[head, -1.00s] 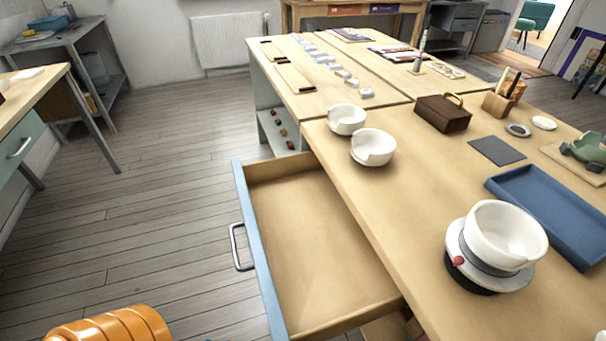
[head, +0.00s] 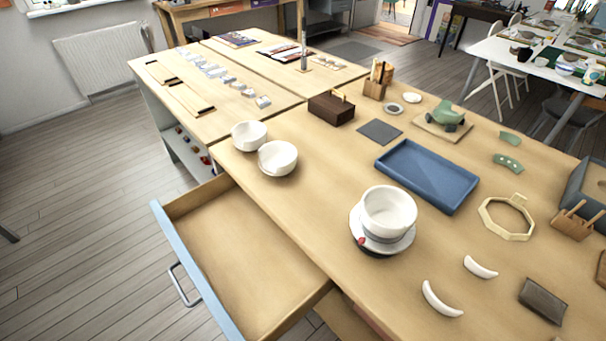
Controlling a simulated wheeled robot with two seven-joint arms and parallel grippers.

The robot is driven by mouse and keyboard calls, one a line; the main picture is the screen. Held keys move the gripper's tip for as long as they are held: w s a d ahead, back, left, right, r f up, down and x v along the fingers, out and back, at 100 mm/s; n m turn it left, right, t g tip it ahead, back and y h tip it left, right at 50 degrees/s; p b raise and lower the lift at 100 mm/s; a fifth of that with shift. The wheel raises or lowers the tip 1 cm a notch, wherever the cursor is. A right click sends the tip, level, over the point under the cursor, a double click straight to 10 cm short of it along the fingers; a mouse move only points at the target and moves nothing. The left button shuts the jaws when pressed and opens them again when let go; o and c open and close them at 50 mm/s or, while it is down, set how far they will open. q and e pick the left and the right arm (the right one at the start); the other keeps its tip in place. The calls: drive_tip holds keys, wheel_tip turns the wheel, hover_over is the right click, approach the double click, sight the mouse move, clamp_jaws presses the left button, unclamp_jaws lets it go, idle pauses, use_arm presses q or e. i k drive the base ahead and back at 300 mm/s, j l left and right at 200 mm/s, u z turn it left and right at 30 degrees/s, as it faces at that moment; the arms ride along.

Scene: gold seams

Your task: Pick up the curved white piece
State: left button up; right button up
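Two curved white pieces lie on the front right part of the wooden table. The longer curved white piece (head: 441,299) is nearer the table's front edge. A shorter curved white piece (head: 481,267) lies just beyond it to the right. Both lie flat and apart from other things. A white bowl (head: 388,210) stands on a round stand (head: 366,240) to their upper left. Neither of my grippers shows in the view.
An open, empty drawer (head: 235,255) juts out at the table's left side. A blue tray (head: 428,175), an octagonal frame (head: 507,218) and a dark block (head: 543,300) lie around the pieces. Two white bowls (head: 277,158) stand near the left edge. Bare tabletop surrounds the pieces.

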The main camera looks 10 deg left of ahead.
sight(472, 266)
drive_tip(key=k+u, duration=0.1)
drive_tip(key=u, duration=0.3)
drive_tip(key=j+u, duration=0.1)
drive_tip(key=u, duration=0.3)
drive_tip(key=k+j+u, duration=0.1)
drive_tip(key=u, duration=0.35)
drive_tip(key=z, duration=2.4)
